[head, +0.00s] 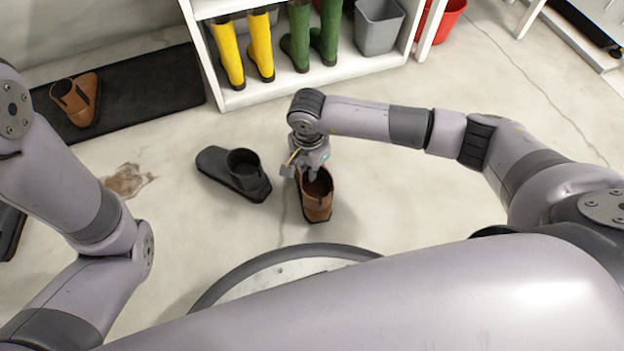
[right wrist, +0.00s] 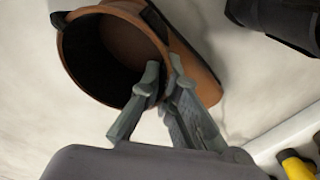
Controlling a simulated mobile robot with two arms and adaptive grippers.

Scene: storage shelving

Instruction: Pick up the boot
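A brown ankle boot (head: 317,197) with a dark sole stands upright on the floor. In the right wrist view its round opening (right wrist: 110,50) faces the camera. My right gripper (head: 304,172) is at the boot's rim. In the right wrist view its fingertips (right wrist: 163,75) are close together, one inside the opening and one outside, with the boot's wall pinched between them. My left gripper is out of view.
A white shelf (head: 315,78) holds yellow boots (head: 229,52), green boots (head: 300,40) and a grey bin (head: 379,28). A brown stain (head: 127,180) marks the floor. Floor right of the held boot is clear.

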